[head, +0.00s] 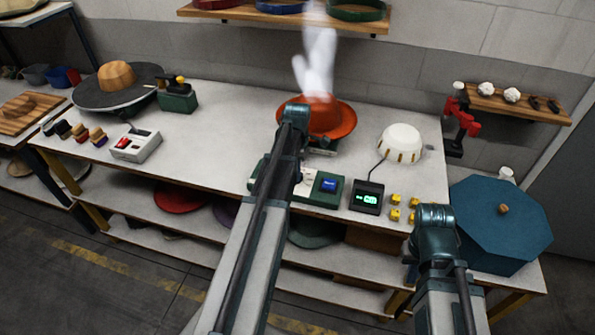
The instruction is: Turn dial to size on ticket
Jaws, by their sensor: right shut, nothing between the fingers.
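A small black box (366,197) with a lit green readout, too small to read, stands near the bench's front edge. A cable joins it to a white slotted dome (400,140). A green base (327,197) with a blue button (329,185) and a pale panel (305,183) is to its left; I cannot tell whether the panel is the ticket. I cannot pick out the dial. An orange hat (332,118) sits behind. My right gripper (411,264) is shut and empty, mostly hidden by my right arm, low near the bench front.
Several yellow blocks (396,199) lie right of the readout box. A blue octagonal box (500,222) stands at the right end. A grey device (136,146) is at left. A blurred white shape (318,60) hangs above the hat.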

